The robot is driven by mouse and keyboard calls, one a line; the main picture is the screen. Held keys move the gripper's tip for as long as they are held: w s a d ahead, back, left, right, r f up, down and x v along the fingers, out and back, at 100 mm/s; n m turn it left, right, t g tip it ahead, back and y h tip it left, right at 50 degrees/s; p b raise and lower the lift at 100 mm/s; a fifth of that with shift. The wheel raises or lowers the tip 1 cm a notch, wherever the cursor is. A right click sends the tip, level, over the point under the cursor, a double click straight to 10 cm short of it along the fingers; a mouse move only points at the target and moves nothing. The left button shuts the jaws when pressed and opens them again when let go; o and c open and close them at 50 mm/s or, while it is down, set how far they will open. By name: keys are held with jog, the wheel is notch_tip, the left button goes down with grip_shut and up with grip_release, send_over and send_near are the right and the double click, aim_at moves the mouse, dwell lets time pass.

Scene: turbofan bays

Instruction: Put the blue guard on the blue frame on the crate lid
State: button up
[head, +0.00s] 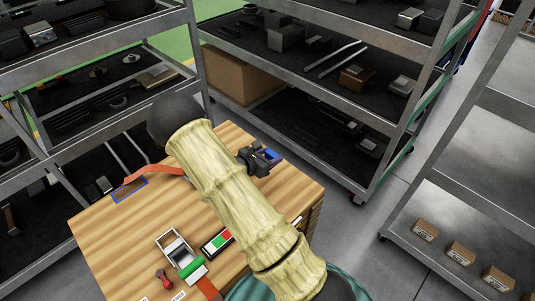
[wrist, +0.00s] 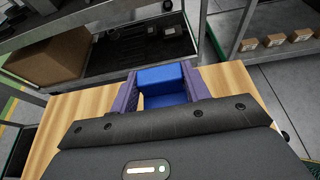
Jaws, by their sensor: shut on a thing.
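The blue guard (wrist: 162,76) is a small blue block held between the two purple-grey fingers of my gripper (wrist: 160,90). In the head view my gripper (head: 264,158) is at the right side of the crate lid (head: 110,235), with a bit of the blue guard (head: 271,154) showing at its tip. The gripper is shut on the guard, seemingly above the lid's far right edge; the exact height is unclear. The blue frame (head: 129,190) is a thin blue outline on the lid's left part, well to the left of my gripper, with nothing blue inside it.
An orange strap (head: 160,170) lies across the lid by the frame. A grey open box (head: 173,243), a green roll (head: 192,268), a red-handled item (head: 163,277) and a red-green card (head: 217,241) are near the front. Metal shelves (head: 290,60) stand behind. My arm hides the lid's middle.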

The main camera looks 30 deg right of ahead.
jog(key=s+a+f+n+t+p, duration=0.1)
jog(key=s+a+p, duration=0.1)
jog(key=a+p, duration=0.1)
jog(key=s+a+f+n+t+y+p, duration=0.1)
jog(key=s+a+p, duration=0.2)
jog(key=a, duration=0.3)
jog(key=s+a+f+n+t+p, duration=0.1)
jog(key=s+a+p, duration=0.1)
jog(key=a, duration=0.3)
jog(key=shift+s+a+f+n+t+y+p, duration=0.1)
jog(key=shift+s+n+t+y+p, duration=0.2)
jog(key=shift+s+y+p, duration=0.15)
jog(key=shift+s+a+f, duration=0.2)
jog(key=shift+a+f, duration=0.05)
jog(key=shift+d, duration=0.25)
jog(key=shift+a, duration=0.1)
